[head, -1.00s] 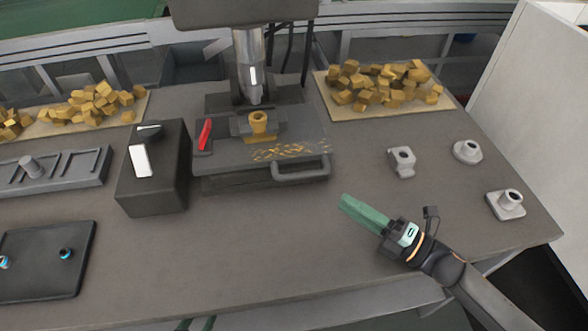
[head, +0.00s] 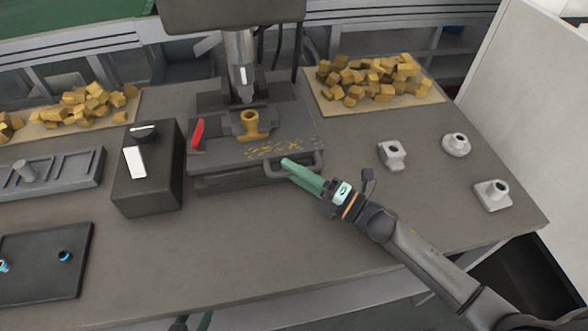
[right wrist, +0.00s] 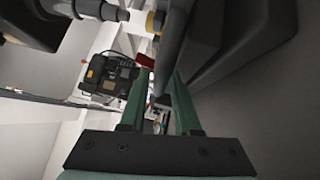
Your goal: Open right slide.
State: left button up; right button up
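A dark grey slide with a loop handle (head: 319,167) forms the front of the machine (head: 225,152) at the table's middle. Contact is unclear. My left gripper (head: 192,323) shows only partly at the bottom edge; its opening is unclear.
A black box (head: 148,185) stands left of the machine, and a red lever (head: 197,133) sits on the machine's left side. Three grey fittings, one of them here (head: 392,154), stand to the right. Brass blocks (head: 370,78) lie on a mat behind.

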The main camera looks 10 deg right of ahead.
grip_shut()
dwell(1.4)
